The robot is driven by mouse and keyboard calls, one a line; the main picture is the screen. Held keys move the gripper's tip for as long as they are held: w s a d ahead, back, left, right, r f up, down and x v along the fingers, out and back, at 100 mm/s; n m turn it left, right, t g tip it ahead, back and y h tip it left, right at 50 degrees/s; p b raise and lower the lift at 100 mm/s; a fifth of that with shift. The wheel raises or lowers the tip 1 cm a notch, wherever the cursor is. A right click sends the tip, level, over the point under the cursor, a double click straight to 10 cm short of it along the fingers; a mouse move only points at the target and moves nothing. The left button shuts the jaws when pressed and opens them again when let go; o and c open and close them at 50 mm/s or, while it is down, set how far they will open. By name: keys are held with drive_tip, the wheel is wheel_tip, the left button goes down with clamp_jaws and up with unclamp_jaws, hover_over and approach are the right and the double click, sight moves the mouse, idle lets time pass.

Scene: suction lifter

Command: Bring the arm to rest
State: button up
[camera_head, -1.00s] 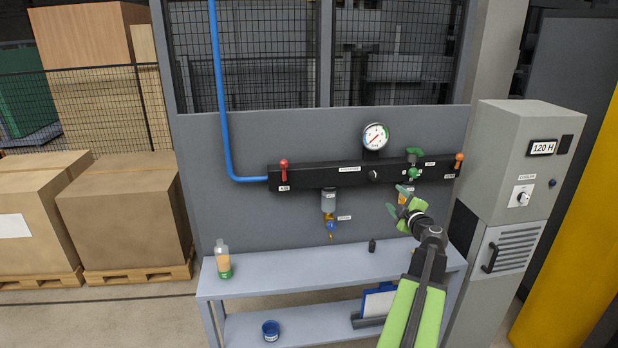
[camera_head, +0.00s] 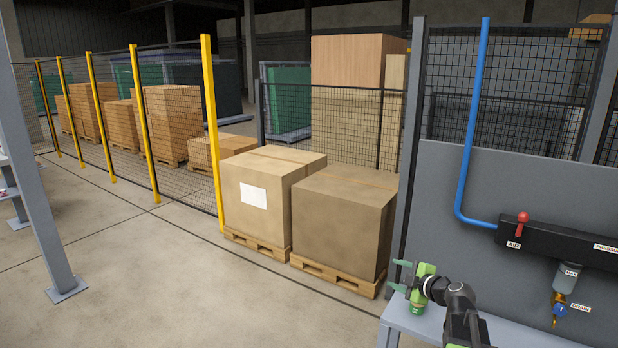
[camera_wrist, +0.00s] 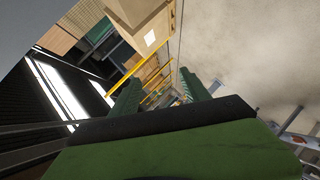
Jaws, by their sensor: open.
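My gripper (camera_head: 399,276) shows at the lower right of the head view, above the left end of the grey bench (camera_head: 404,318). Its green fingers point left and are apart, with nothing seen between them. The bottle that stands on the bench is mostly hidden behind my gripper. In the wrist view the two green fingers (camera_wrist: 162,92) stand apart, with only floor and distant fence between them.
Two large cartons (camera_head: 345,215) on pallets stand left of the grey panel (camera_head: 436,210). The panel carries a black manifold with a red valve (camera_head: 521,222) and a blue pipe (camera_head: 470,130). A yellow-posted fence (camera_head: 213,130) runs behind.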

drive_tip(key=s+a+f+m+g, duration=0.1)
drive_tip(key=s+a+f+g, duration=0.25)
drive_tip(key=a, duration=0.45)
drive_tip(key=s+a+f+m+g+b, duration=0.1)
drive_tip(key=s+a+f+g, duration=0.1)
drive_tip(key=s+a+f, duration=0.45)
drive_tip(key=s+a+f+g, duration=0.1)
drive_tip(key=a+f+g, duration=0.2)
drive_tip(key=a, duration=0.6)
drive_tip(key=s+d+f+m+g+h, duration=0.3)
drive_tip(key=s+d+m, duration=0.5)
drive_tip(key=m, duration=0.6)
drive_tip(key=shift+s+d+f+m+g+h, duration=0.2)
drive_tip(key=shift+s+f+m+g+h, duration=0.35)
drive_tip(key=shift+s+h, duration=0.55)
drive_tip(key=shift+r, duration=0.2)
